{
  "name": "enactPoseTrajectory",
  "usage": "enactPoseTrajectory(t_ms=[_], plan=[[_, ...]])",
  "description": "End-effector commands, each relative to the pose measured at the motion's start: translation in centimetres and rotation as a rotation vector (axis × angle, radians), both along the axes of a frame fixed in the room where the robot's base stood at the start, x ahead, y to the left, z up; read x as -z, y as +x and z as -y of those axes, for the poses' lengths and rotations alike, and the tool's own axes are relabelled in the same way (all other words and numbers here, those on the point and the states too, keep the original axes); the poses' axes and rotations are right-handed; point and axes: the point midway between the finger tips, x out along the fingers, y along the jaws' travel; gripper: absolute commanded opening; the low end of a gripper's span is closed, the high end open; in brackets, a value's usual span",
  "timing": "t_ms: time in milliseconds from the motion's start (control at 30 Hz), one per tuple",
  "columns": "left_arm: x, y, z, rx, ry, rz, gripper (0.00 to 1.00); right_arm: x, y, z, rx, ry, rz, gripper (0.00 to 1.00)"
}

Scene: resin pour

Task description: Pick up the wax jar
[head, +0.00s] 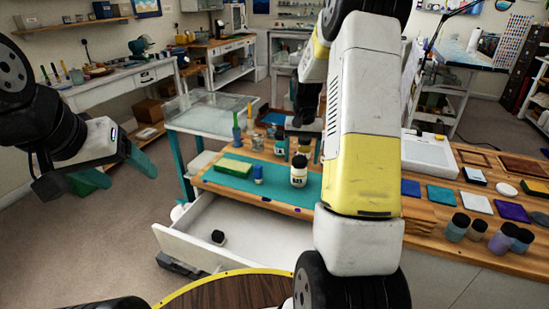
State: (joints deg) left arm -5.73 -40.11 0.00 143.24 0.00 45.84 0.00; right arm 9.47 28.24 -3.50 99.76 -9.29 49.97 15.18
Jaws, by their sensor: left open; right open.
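Several jars with dark lids stand on the wooden workbench, and I cannot tell for sure which is the wax jar. The nearest is a white, labelled jar (299,175) at the edge of the teal mat (279,185). Behind it stand another labelled jar (280,147) and a dark-lidded jar (305,146). My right gripper (293,153) points down over these rear jars, its teal fingers apart; my own arm hides part of it. Whether it touches a jar is unclear. My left gripper (131,180) is open and empty above the floor at left.
An open white drawer (195,235) below holds a small dark-lidded jar (218,238). Tiles and several jars (457,226) fill the bench's right. Floor is clear at left.

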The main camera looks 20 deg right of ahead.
Motion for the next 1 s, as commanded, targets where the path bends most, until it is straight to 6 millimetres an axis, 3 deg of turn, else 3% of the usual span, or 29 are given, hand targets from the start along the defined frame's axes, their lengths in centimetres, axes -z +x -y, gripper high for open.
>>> enactPoseTrajectory(t_ms=[367, 700, 1000], plan=[[0.0, 0.0, 0.0, 0.0, 0.0, 0.0, 0.71, 3.4, 0.2, 0.2, 0.006, -0.001, -0.011, 0.75], [0.0, 0.0, 0.0, 0.0, 0.0, 0.0, 0.71, 8.0, 0.5, 0.3, 0.006, -0.001, -0.011, 0.75], [0.0, 0.0, 0.0, 0.0, 0.0, 0.0, 0.71, 8.4, 0.6, 0.3, 0.005, -0.001, -0.008, 0.75]])
